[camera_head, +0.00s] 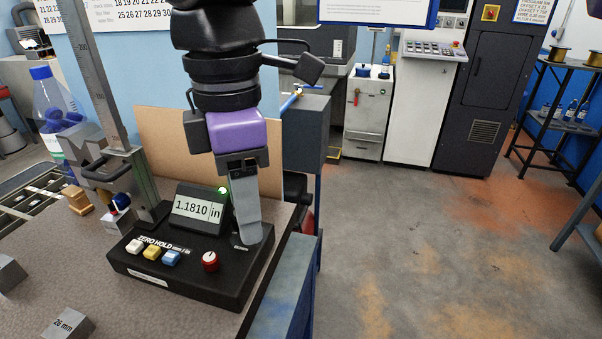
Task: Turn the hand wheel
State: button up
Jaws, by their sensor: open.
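My gripper (249,236) points down at the right part of a black console (187,286). Its grey fingers overlap in this view, its jaws are open, and I cannot tell whether the tips touch the console. No hand wheel shows clearly; one may be hidden behind my fingers. The console has a red round knob (210,261) just left of my fingers, and white, yellow and blue buttons. Its tilted display (197,209) reads 1.1810 in, with a lit green lamp at the top right. A height gauge (95,75) stands behind the console at left.
Small metal blocks, one marked 26 mm (68,325), lie on the bench (120,318). A blue-capped bottle (52,105) stands at the back left. A tan board (165,140) rises behind the console. The bench edge is close on the console's right, with open floor beyond.

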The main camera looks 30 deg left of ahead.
notch_tip(320, 180, up, 8)
jog(key=p, duration=0.6)
jog(key=shift+f, duration=0.1)
jog(key=shift+a+f, duration=0.1)
